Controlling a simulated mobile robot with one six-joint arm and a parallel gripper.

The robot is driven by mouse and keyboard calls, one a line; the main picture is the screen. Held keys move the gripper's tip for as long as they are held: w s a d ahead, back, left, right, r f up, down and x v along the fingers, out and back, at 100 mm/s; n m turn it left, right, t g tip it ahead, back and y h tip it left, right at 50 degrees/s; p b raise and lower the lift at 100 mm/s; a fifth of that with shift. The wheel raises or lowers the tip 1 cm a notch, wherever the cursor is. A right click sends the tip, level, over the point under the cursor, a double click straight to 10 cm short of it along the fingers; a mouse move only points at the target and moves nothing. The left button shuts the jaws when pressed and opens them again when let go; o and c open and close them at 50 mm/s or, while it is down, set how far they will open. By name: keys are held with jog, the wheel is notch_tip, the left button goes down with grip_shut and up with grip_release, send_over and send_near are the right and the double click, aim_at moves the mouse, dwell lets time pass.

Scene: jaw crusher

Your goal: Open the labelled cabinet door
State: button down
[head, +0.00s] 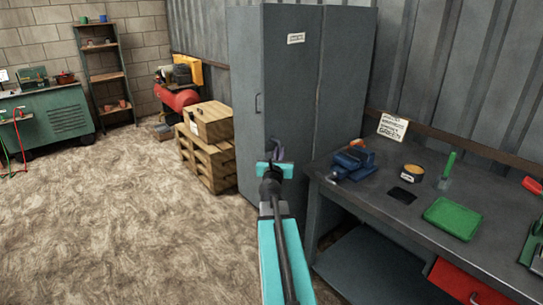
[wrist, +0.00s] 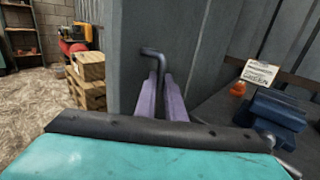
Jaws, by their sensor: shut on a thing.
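A tall dark grey cabinet (head: 345,75) stands against the corrugated wall in the head view. A small white label (head: 296,38) is high on one of its panels; its text is too small to read. My gripper (head: 276,150) is low in front of the labelled panel. In the wrist view, its purple fingers (wrist: 165,92) are closed around a dark bent bar handle (wrist: 152,52), whose upper bend sticks out above them. The lower part of that handle is hidden by the fingers and wrist.
A workbench (head: 335,192) stands close on the right, with a blue vise (head: 352,162) near its corner and a green tray (head: 452,218). A wooden crate (head: 210,122) sits on pallets (head: 208,160) left of the cabinet. The floor (head: 110,230) at left is clear.

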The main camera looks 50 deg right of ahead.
jog(key=shift+s+d+r, duration=0.1)
jog(key=shift+s+d, duration=0.25)
jog(key=shift+d, duration=0.05)
